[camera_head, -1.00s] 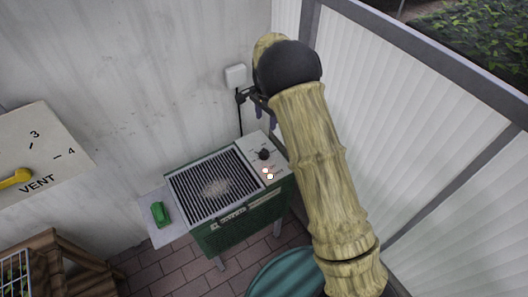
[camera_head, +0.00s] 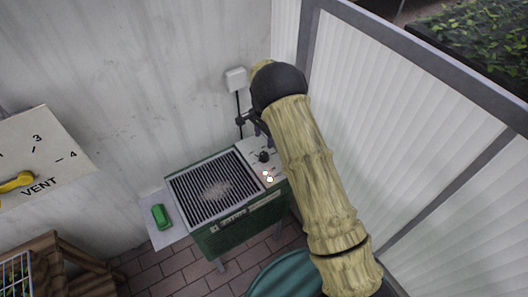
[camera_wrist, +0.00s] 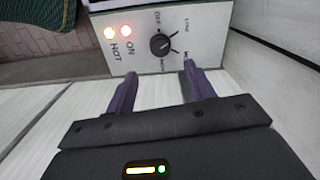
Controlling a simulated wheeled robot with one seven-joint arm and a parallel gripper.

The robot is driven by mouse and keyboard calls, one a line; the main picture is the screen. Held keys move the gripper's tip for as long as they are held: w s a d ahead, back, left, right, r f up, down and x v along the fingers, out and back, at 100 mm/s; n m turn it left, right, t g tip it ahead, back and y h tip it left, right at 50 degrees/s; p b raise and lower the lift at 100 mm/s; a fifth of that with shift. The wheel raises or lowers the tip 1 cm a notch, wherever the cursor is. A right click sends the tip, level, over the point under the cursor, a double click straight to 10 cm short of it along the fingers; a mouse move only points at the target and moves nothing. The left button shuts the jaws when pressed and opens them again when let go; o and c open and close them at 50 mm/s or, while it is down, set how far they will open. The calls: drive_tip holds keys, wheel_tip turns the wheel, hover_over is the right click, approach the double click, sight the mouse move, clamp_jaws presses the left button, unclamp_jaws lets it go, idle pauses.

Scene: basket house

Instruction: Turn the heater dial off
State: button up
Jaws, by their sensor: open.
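The heater (camera_head: 240,222) is a green box with a dark grille on top and a pale control panel at its right end. Its black dial (camera_head: 263,156) sits on that panel, and the dial (camera_wrist: 159,44) also shows in the wrist view with OFF and LOW marks around it. Its pointer direction is hard to read. Two lamps marked ON and HOT glow beside it. My gripper (camera_wrist: 157,85) is open and empty, its purple fingers apart and short of the dial. In the head view my gripper (camera_head: 258,128) is partly hidden by my arm, above the panel.
A white wall box (camera_head: 236,79) with a black cable is behind the heater. A translucent panel wall (camera_head: 400,120) stands close on the right. A green object (camera_head: 159,216) lies on the heater's left shelf. A VENT panel (camera_head: 40,155) with a yellow handle is at left.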

sight(264, 155)
wheel_tip(264, 155, down, 10)
drive_tip(key=shift+r+p, duration=0.2)
drive_tip(key=shift+p, duration=0.4)
drive_tip(key=c, duration=1)
